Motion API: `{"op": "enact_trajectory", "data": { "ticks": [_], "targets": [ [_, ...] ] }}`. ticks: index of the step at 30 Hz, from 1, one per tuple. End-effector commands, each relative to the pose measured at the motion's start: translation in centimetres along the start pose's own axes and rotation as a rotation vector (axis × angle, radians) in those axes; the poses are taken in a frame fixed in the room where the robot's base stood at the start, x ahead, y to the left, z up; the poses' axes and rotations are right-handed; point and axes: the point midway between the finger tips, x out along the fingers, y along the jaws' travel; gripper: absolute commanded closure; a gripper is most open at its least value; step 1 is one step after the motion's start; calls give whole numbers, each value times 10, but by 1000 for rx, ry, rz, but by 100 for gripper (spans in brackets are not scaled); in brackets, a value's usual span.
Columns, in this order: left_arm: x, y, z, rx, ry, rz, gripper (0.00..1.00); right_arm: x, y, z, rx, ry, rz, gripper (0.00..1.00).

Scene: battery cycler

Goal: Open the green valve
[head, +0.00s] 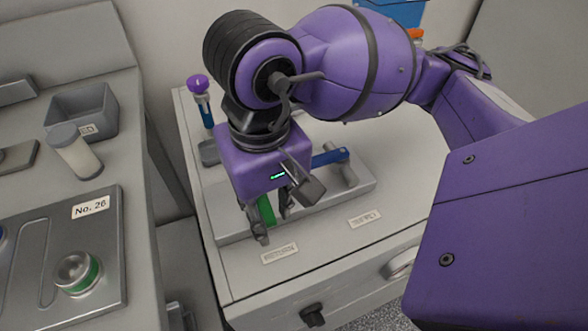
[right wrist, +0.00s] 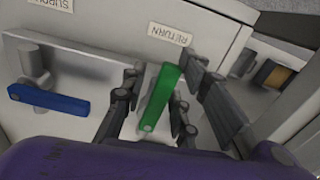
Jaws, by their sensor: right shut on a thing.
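The green valve has a flat green lever (head: 266,209), mostly hidden behind my right gripper in the head view. In the right wrist view the lever (right wrist: 161,96) shows clearly, lying between the fingers beside the RETURN label (right wrist: 169,34). My right gripper (head: 267,222) points down over the cabinet top, its fingers on either side of the lever; it also shows in the right wrist view (right wrist: 153,106). It is shut on the green lever. My left gripper is not in view.
A blue valve lever (head: 331,156) stands close to the right of my gripper on the same grey tray (head: 232,229). A purple-capped tube (head: 204,104) stands behind it. At left, a bench holds a grey bin (head: 88,104), a white jar (head: 76,156) and a metal panel (head: 104,255).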

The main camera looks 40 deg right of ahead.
Motion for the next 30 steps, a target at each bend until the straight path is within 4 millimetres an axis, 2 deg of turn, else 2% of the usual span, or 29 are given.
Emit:
{"op": "enact_trajectory", "data": {
  "ticks": [17,30],
  "targets": [
    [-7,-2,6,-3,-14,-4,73,0,6,1,-50,-4,12,79],
    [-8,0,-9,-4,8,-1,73,1,11,3,-52,-8,14,73]
  ]
}}
